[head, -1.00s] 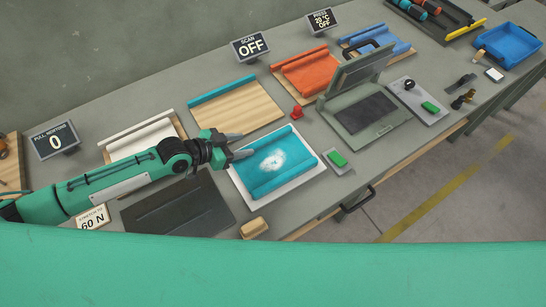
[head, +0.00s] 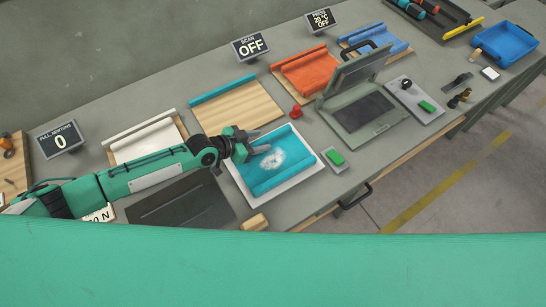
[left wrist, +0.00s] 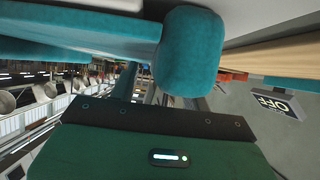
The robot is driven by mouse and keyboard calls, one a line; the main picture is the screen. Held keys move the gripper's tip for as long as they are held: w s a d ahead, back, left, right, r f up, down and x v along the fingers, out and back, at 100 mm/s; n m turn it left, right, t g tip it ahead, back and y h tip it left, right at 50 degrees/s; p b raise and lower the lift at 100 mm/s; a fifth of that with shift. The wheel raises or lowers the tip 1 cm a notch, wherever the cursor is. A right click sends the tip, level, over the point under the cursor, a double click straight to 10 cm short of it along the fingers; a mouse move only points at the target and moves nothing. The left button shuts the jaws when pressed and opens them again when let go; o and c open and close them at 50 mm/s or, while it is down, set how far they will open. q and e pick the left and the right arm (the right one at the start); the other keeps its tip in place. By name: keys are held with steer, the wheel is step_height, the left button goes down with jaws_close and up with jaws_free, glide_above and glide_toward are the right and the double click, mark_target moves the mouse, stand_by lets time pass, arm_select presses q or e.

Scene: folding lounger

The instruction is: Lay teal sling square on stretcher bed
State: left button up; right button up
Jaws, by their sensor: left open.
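The teal sling (head: 282,166) lies on a white board in the middle of the bench, with a raised roll along its far and near edges and a pale patch in its middle. In the left wrist view a rounded teal roll end (left wrist: 190,55) shows very close, in front of the fingers. My left gripper (head: 262,141) is open at the sling's far left corner; I cannot tell whether it touches. A dark grey flat slab (head: 185,203), which may be the stretcher bed, lies left of the sling, partly behind my arm. My right gripper is out of view.
A wooden board with a teal strip (head: 240,108) lies behind the sling. A grey press (head: 360,105) stands open to the right, near a red knob (head: 296,112) and a green button (head: 336,158). A tan block (head: 255,223) sits at the front edge.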

arm_select(q)
jaws_close()
steer(key=shift+r, duration=0.1)
step_height(320, 180, up, 20)
steer(key=b, duration=0.3)
steer(key=shift+b, duration=0.4)
